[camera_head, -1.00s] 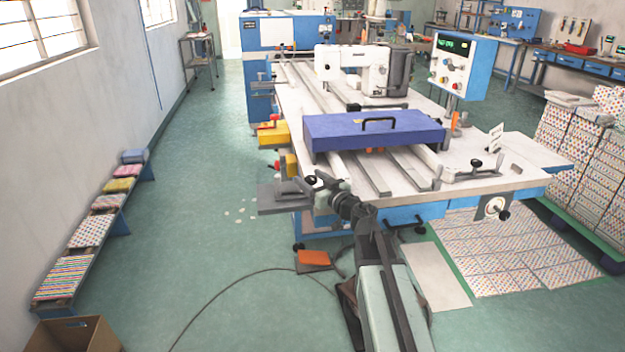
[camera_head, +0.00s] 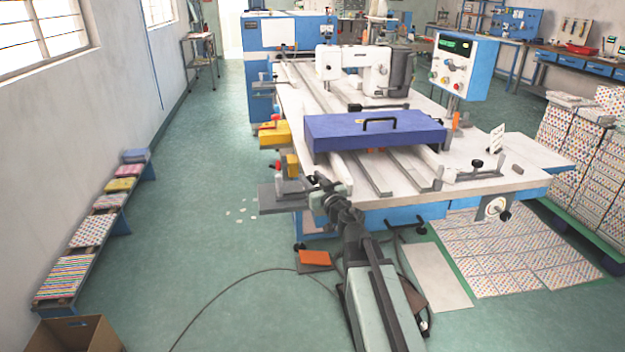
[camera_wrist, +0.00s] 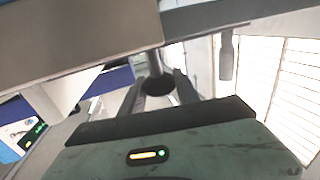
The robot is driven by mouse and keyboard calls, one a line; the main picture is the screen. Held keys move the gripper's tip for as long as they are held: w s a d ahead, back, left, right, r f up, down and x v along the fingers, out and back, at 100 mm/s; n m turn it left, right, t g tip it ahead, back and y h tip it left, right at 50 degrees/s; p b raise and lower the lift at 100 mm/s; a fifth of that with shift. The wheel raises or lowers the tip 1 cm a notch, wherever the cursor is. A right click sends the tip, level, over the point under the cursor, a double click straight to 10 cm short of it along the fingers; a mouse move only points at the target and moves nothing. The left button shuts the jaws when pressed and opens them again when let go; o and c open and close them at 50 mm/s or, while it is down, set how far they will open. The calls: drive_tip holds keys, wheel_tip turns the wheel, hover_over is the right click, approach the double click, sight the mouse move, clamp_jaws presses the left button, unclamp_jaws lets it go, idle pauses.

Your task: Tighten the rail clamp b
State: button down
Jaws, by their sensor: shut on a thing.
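In the wrist view the two fingers of my gripper (camera_wrist: 157,84) are shut on a dark round knob (camera_wrist: 158,90). A short post runs from the knob up to a grey part across the top. I take this knob to be part of rail clamp b, but no label shows. In the head view my gripper (camera_head: 322,184) is at the front left corner of the white machine table (camera_head: 410,208), beside a grey plate (camera_head: 283,200). The knob and jaws are too small there to tell how far the clamp is turned.
A purple-blue cover (camera_head: 375,130) with a black handle lies across the rails. A clamp with a black knob (camera_head: 477,164) sits at the table's front right. A grey handle (camera_wrist: 227,58) hangs at the right in the wrist view. The floor left of the table is mostly clear.

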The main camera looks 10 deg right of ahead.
drive_tip(key=m+h, duration=0.3)
drive_tip(key=h, duration=0.2)
drive_tip(key=m+h, duration=0.4)
drive_tip(key=h, duration=0.2)
drive_tip(key=shift+w+a+g, duration=0.1)
drive_tip(key=shift+a+g, duration=0.05)
drive_tip(key=shift+g, duration=0.25)
drive_tip(key=m+g+h, duration=0.2)
drive_tip(key=m+h, duration=0.1)
drive_tip(key=h, duration=0.1)
drive_tip(key=shift+m+g+h, duration=0.9)
drive_tip(key=shift+h, duration=0.2)
drive_tip(key=shift+d+g, duration=0.2)
drive_tip(key=shift+g, duration=0.1)
drive_tip(key=c, duration=0.9)
unclamp_jaws()
drive_tip(key=shift+s, duration=0.2)
drive_tip(key=v, duration=0.7)
drive_tip(key=shift+s+a+f, duration=0.1)
drive_tip(key=shift+s+a, duration=0.1)
drive_tip(key=shift+a, duration=0.1)
